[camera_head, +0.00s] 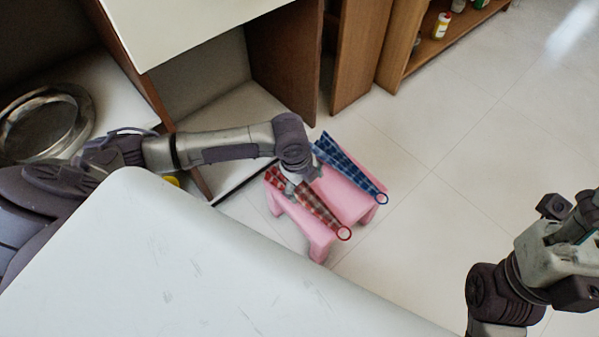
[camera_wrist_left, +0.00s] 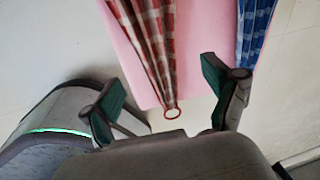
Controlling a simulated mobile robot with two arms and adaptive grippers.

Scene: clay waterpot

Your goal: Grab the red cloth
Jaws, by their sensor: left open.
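The red checked cloth (camera_head: 319,207) lies on a small pink stool (camera_head: 346,193), with a red ring at its lower end. In the left wrist view the red cloth (camera_wrist_left: 153,45) runs from the top edge down to its ring, roughly between my fingers. My left gripper (camera_head: 303,186) is above the red cloth and hides part of it. In the left wrist view my left gripper (camera_wrist_left: 160,95) has its two fingers wide apart with nothing held. My right gripper (camera_head: 575,222) is partly seen at the right edge, away from the stool; its jaws cannot be made out.
A blue checked cloth (camera_head: 347,167) with a ring lies beside the red one on the stool. A white tabletop (camera_head: 170,260) fills the lower left. Wooden cabinets (camera_head: 352,55) and a shelf with bottles (camera_head: 441,26) stand at the back. Tiled floor (camera_head: 470,150) is clear to the right.

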